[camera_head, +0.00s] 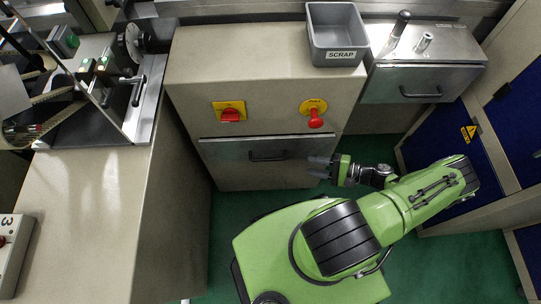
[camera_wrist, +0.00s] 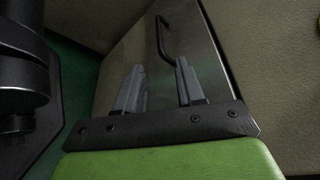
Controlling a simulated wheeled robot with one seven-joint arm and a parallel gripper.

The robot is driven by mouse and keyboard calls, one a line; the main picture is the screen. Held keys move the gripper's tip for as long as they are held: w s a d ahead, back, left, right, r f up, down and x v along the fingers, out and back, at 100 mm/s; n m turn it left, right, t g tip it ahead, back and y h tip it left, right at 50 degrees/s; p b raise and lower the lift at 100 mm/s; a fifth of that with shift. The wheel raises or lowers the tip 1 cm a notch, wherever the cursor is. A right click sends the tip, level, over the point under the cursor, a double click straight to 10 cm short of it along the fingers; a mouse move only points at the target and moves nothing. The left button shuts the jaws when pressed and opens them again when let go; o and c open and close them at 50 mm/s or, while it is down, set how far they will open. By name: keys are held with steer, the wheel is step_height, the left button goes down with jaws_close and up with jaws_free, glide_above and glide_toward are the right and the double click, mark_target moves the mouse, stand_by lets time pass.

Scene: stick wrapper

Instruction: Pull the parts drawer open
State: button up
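A grey metal drawer front (camera_head: 225,150) with a dark bar handle (camera_head: 268,155) sits low in the beige cabinet, under a red switch and a red knob. It looks shut. My gripper (camera_head: 319,167) is just right of this drawer front, apart from the handle. In the wrist view, my gripper (camera_wrist: 159,85) is open, its two grey fingers apart with nothing between them. A dark handle (camera_wrist: 163,38) on a metal front (camera_wrist: 205,50) shows beyond the fingertips. A second metal drawer (camera_head: 380,84) with a handle (camera_head: 420,93) is at the right; neither bears a readable parts label.
A grey SCRAP bin (camera_head: 335,57) stands on the cabinet top. The red knob (camera_head: 315,123) and yellow-backed red switch (camera_head: 231,115) stick out above the drawer. A beige bench (camera_head: 90,205) flanks the left.

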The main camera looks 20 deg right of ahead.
mark_target(271, 160)
steer(key=b+x, duration=0.2)
steer(key=x, duration=1.3)
steer(key=shift+s+a, duration=0.1)
steer(key=shift+a, duration=0.1)
steer(key=shift+c, duration=0.2)
jaws_close()
